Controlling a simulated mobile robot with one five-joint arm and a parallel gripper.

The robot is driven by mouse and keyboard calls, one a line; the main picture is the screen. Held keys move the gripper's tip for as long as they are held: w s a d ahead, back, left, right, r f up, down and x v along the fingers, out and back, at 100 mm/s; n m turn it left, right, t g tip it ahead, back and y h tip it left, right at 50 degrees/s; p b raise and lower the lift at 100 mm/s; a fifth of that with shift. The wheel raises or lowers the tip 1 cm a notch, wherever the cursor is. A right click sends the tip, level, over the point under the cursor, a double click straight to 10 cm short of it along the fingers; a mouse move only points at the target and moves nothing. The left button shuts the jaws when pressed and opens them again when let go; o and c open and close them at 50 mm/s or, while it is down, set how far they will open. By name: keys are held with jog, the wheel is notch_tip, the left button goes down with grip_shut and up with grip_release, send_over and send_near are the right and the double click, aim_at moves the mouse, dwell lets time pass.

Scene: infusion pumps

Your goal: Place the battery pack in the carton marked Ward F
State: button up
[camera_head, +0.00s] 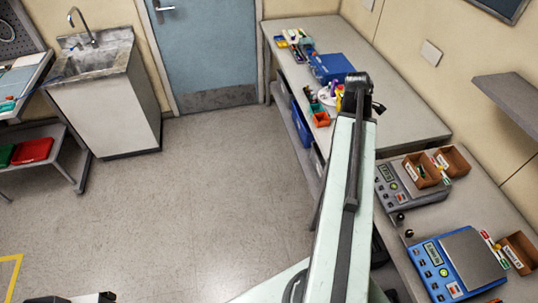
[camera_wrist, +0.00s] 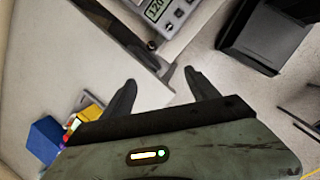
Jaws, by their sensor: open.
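Three small brown cartons show on the right benches in the head view: one on the grey device (camera_head: 421,171), one just behind it (camera_head: 452,161), and one at the right edge by the blue device (camera_head: 518,253). Each has a white label too small to read, so I cannot tell which is Ward F. I cannot pick out the battery pack for certain in either view. My gripper (camera_wrist: 160,76) is open with nothing between its fingers. In the head view my arm hides part of the bench.
A grey device (camera_head: 395,187) and a blue device with a flat plate (camera_head: 470,257) sit nearer. A wall shelf (camera_head: 512,100) juts out right. The floor left is clear.

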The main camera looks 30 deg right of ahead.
jog(key=w+a+m, duration=0.1)
jog(key=w+a, duration=0.2)
jog(key=a, duration=0.4)
jog(key=w+a+m+t+y, duration=0.1)
jog(key=w+a, duration=0.2)
jog(key=a, duration=0.3)
jog(key=w+a+m, duration=0.1)
jog(key=w+a, duration=0.3)
jog(key=a, duration=0.3)
jog(key=a+m+y, duration=0.2)
jog(key=a+m, duration=0.2)
jog(key=a, duration=2.4)
jog(key=shift+w+f, duration=0.35)
jog(key=shift+f, duration=0.1)
